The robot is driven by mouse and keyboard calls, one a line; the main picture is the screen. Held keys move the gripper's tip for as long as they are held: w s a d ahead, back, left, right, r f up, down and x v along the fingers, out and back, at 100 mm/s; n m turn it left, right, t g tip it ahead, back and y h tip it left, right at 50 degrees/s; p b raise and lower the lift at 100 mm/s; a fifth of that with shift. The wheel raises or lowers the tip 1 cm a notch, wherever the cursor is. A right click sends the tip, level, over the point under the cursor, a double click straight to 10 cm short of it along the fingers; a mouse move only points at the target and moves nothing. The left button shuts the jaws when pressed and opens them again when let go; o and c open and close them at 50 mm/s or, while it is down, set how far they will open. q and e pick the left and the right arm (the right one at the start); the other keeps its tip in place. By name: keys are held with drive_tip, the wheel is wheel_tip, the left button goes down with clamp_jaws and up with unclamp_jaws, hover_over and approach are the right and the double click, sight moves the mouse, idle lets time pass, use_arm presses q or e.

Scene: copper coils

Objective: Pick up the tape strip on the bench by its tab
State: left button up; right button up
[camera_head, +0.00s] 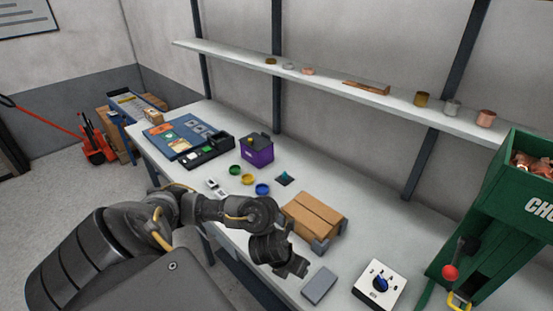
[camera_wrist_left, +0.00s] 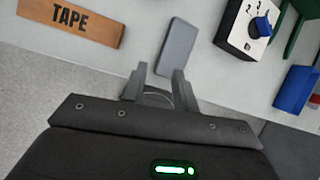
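I cannot make out a tape strip or its tab for certain in either view. A wooden label reading TAPE (camera_wrist_left: 70,21) lies on the bench at upper left in the left wrist view. A flat grey block (camera_wrist_left: 177,47) lies just beyond my left fingertips; it also shows in the head view (camera_head: 319,287). My left gripper (camera_wrist_left: 160,72) is open, its two fingers apart. In the head view my left gripper (camera_head: 297,267) hangs over the bench's front part, left of the block. A thin curved edge shows between the finger bases; I cannot tell what it is. My right gripper is not in view.
A cardboard box (camera_head: 313,214) in grey corner brackets stands behind my gripper. A white dial box (camera_head: 381,287) and a green machine (camera_head: 480,255) are to the right. Coloured rings and a purple bin (camera_head: 257,151) are farther left. A shelf (camera_head: 335,82) runs above.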

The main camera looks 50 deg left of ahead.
use_arm(q)
drive_tip(key=a+f, duration=0.1)
drive_tip(key=a, duration=0.1)
drive_tip(key=w+a+f+m+b, duration=0.1)
drive_tip(key=f, duration=0.1)
drive_tip(key=a+f+m+y+b, duration=0.1)
drive_tip(key=a, duration=0.1)
drive_tip(key=shift+w+a+f+g, duration=0.25)
drive_tip(key=shift+w+a+g, duration=0.05)
drive_tip(key=shift+g, duration=0.1)
drive_tip(key=shift+w+f, duration=0.2)
drive_tip(key=shift+f, duration=0.1)
drive_tip(key=shift+a, duration=0.1)
drive_tip(key=shift+w+f+b, duration=0.1)
drive_tip(key=shift+f+b, duration=0.2)
drive_tip(key=shift+f, duration=0.1)
drive_tip(key=x, duration=0.4)
drive_tip(key=shift+w+a+f+b, duration=0.15)
drive_tip(key=shift+a+f+b, duration=0.1)
drive_tip(key=shift+b, duration=0.15)
drive_tip(key=shift+r, duration=0.1)
